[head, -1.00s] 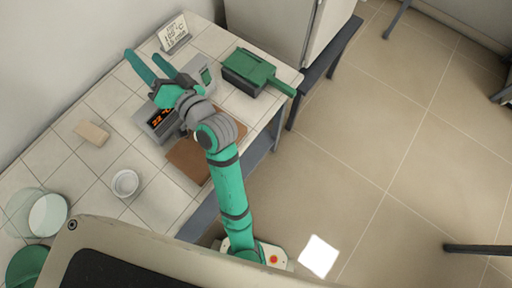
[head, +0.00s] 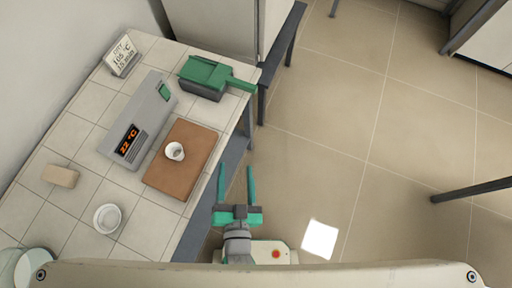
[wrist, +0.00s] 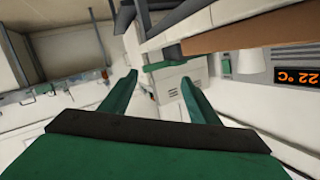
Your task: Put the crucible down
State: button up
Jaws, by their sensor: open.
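A small white crucible (head: 175,151) stands upright on the brown board (head: 196,160) on the tiled bench. In the wrist view the crucible (wrist: 252,66) shows at the right, beside the brown board's edge. My gripper (head: 236,174) is open and empty. It is off the bench's front edge, over the floor side, to the right of and below the board in the head view. The gripper's two green fingers (wrist: 160,92) are spread apart in the wrist view with nothing between them.
A grey device with an orange display (head: 128,139) stands left of the board. A green device (head: 207,77), a sign card (head: 122,54), a white dish (head: 107,218) and a tan block (head: 60,176) are also on the bench. The floor (head: 330,130) to the right is open.

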jog(key=s+d+n+h, duration=0.1)
jog(key=s+d+n, duration=0.2)
jog(key=s+d, duration=0.3)
jog(key=s, duration=0.3)
jog(key=shift+r, duration=0.15)
jog(key=shift+s+a, duration=0.1)
dwell(0.8)
